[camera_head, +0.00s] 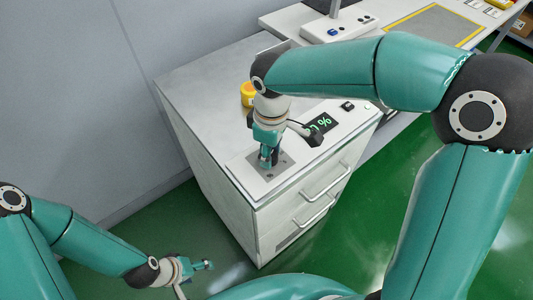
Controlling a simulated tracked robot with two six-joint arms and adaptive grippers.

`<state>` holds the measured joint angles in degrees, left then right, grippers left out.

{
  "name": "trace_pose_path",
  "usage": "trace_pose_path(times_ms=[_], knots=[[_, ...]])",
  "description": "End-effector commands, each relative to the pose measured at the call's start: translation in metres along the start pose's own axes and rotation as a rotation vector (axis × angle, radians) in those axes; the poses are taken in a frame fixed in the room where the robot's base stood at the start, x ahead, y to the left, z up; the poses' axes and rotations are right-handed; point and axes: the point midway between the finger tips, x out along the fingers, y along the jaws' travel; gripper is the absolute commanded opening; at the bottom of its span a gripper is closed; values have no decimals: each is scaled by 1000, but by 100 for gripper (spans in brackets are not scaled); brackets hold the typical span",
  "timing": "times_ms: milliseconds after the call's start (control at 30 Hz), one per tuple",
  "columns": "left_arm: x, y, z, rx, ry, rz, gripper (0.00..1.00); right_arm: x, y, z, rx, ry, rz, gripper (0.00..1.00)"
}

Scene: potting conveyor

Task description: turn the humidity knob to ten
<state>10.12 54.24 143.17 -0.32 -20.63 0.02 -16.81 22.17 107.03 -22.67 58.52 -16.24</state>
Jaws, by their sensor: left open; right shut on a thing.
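My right gripper (266,160) points down at the control panel (254,182) on top of the white cabinet, near its front left corner. It is shut on the humidity knob, which is mostly hidden by the fingers. A dark display (322,123) on the panel shows green characters ending in a percent sign; my gripper covers its left part, so the full number cannot be read. My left gripper (205,265) is open and empty, low over the green floor at the bottom left, away from the cabinet.
The white cabinet (225,85) has front drawers with bar handles (325,182). A yellow round object (247,94) stands on its top behind my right gripper. A small black switch (347,106) sits right of the display. A bench with a white control box (325,29) stands behind.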

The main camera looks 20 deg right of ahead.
Motion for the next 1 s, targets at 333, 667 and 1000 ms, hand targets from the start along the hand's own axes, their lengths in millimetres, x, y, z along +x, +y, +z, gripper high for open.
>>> trace_pose_path(times_ms=[333,667,1000], knots=[[8,-3,0,0,0,0,71,5,-4,4,280,-19,-10,3],[11,-4,0,0,0,0,71,4,-4,4,431,-21,-10,3],[11,-4,0,0,0,0,71,4,-4,4,459,-21,-10,3]])
